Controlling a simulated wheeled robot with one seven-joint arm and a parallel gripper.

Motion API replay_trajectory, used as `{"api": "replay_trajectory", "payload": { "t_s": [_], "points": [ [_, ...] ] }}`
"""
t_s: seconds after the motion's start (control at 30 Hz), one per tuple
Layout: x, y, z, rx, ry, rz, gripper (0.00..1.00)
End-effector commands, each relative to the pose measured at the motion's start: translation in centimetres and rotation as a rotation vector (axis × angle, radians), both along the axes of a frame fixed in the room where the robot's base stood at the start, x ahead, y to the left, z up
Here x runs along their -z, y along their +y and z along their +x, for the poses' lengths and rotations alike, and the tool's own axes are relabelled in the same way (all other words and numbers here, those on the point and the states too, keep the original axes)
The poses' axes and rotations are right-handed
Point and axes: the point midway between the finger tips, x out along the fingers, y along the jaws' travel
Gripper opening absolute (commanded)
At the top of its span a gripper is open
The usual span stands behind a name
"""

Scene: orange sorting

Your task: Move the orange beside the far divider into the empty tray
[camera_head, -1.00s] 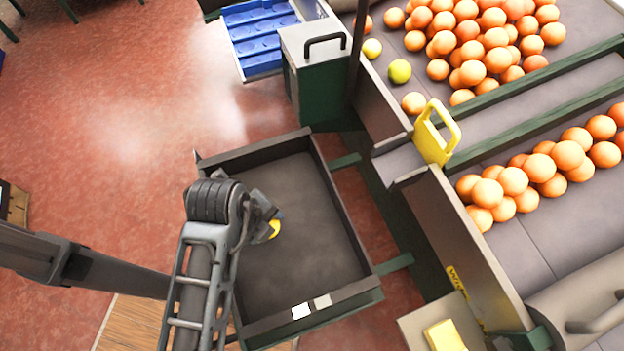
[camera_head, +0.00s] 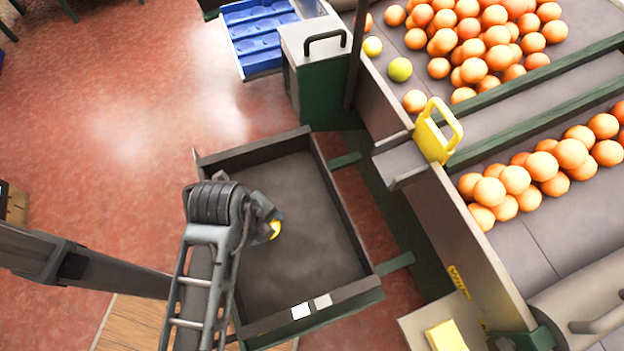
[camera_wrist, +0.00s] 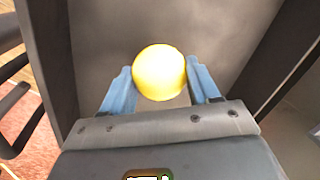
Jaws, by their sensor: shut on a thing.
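My gripper (camera_wrist: 160,88) is shut on a round yellow-orange fruit, the orange (camera_wrist: 159,72), with one blue finger on each side of it. In the head view the orange (camera_head: 276,229) shows only as a small yellow patch beside my gripper (camera_head: 268,222), mostly hidden by my wrist. My gripper is over the left part of the grey tray (camera_head: 315,225). The tray's visible floor is bare. I cannot tell whether the orange touches the floor. The tray's walls (camera_wrist: 52,50) also show in the wrist view.
Conveyor lanes with many oranges (camera_head: 540,170) lie to the right, with a yellow divider handle (camera_head: 436,130) at their edge. Two yellow-green fruits (camera_head: 400,69) lie near the upper lane's edge. A green box (camera_head: 318,85) and blue trays (camera_head: 258,35) stand beyond the tray.

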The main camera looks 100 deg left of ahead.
Motion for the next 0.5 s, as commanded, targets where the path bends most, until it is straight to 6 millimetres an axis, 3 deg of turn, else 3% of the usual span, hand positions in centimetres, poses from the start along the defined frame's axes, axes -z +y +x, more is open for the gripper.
{"api": "replay_trajectory", "payload": {
  "t_s": [0.5],
  "points": [
    [0.75, 0.0, 0.0, 0.0, 0.0, 0.0, 0.28]
  ]
}}
